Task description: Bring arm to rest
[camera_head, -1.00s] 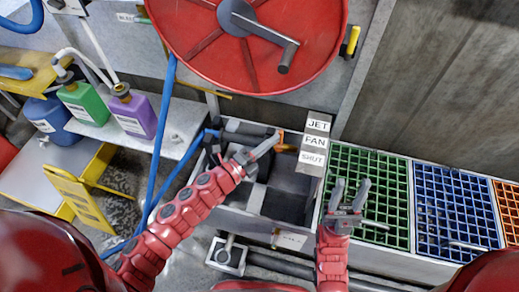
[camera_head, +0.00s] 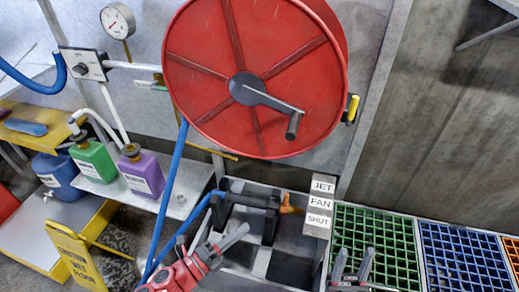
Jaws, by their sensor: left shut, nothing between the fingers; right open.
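My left arm comes in from the bottom left as red segmented links. My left gripper (camera_head: 236,236) is shut with nothing in it, over the left part of the grey compartment. My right gripper (camera_head: 354,258) is open and empty at the bottom edge, over the front of the green grate. Most of the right arm is out of view. A dark cylindrical tool with an orange end (camera_head: 289,206) lies across the back of the compartment, apart from the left gripper.
A large red hose reel (camera_head: 205,85) with a crank hangs above. A blue hose (camera_head: 169,195) runs down beside my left arm. Green (camera_head: 93,161) and purple bottles (camera_head: 140,176) stand on a shelf at left. A yellow floor sign (camera_head: 75,255) stands lower left. Green (camera_head: 375,225) and blue grates (camera_head: 465,265) lie right.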

